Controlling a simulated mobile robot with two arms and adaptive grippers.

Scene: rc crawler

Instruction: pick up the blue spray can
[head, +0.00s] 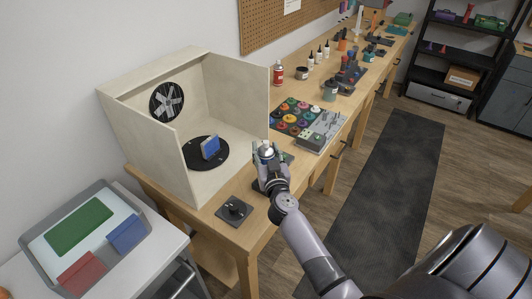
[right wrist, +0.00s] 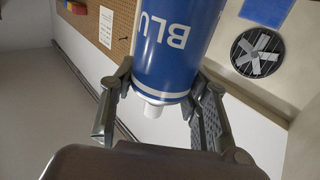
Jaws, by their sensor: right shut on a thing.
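The blue spray can (right wrist: 176,50) fills the top middle of the right wrist view, with white letters on its blue side and a white nozzle at its end. My right gripper (right wrist: 160,100) is shut on it, with one finger on each side near the nozzle end. In the head view my right gripper (head: 268,158) is over the workbench's front edge, just right of the spray booth. There the can shows only as a small pale top (head: 267,147); the gripper hides the rest. I cannot tell whether the can's base touches the bench. My left gripper is out of view.
The spray booth (head: 236,92) holds a round turntable (head: 220,157) with a blue block (head: 210,147). A small dark stand (head: 234,211) is on the bench in front. Paint pots (head: 284,122), a red can (head: 278,73) and bottles stand behind. A tray (head: 92,190) sits at left.

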